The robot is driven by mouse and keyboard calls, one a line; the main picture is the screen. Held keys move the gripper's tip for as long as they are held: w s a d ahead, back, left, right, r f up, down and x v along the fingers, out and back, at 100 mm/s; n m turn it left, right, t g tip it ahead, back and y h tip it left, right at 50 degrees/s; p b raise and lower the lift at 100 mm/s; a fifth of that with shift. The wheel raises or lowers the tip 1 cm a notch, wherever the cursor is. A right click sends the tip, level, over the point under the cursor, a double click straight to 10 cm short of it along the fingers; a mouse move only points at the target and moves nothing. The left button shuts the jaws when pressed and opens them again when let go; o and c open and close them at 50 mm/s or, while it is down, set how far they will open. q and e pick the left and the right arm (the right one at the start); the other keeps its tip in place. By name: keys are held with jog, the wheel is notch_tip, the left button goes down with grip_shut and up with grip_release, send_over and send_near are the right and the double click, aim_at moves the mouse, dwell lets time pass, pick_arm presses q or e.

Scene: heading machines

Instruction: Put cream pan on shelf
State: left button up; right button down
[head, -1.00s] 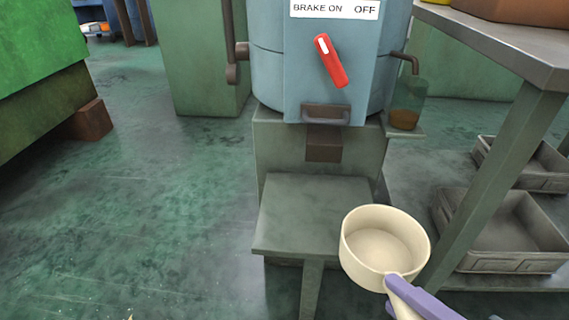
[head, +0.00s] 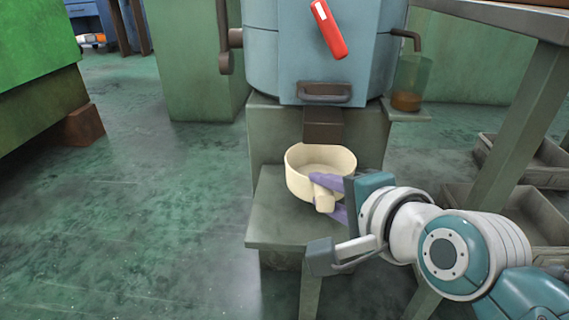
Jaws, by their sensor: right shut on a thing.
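The cream pan (head: 300,172) is a round, empty pan with a short handle pointing toward me. It is at the small grey-green shelf (head: 275,222) on the front of the blue machine, below its dark spout. My right gripper (head: 328,194) has purple fingers and is shut on the pan's handle. The pan is upright and over the shelf; I cannot tell whether its base touches the surface. My left gripper is not in view.
The blue machine (head: 270,60) with a red lever (head: 328,28) stands behind the shelf. A jar of brown liquid (head: 412,85) sits at its right. A metal table (head: 510,18) with grey trays (head: 535,212) below is on the right. The floor at left is clear.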

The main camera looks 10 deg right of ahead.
notch_tip(320, 180, down, 4)
jog(key=b, duration=0.3)
jog(key=shift+s+r, duration=0.1)
jog(key=shift+r, duration=0.25)
jog(key=c, duration=0.6)
grip_release()
jog(key=shift+f, duration=0.1)
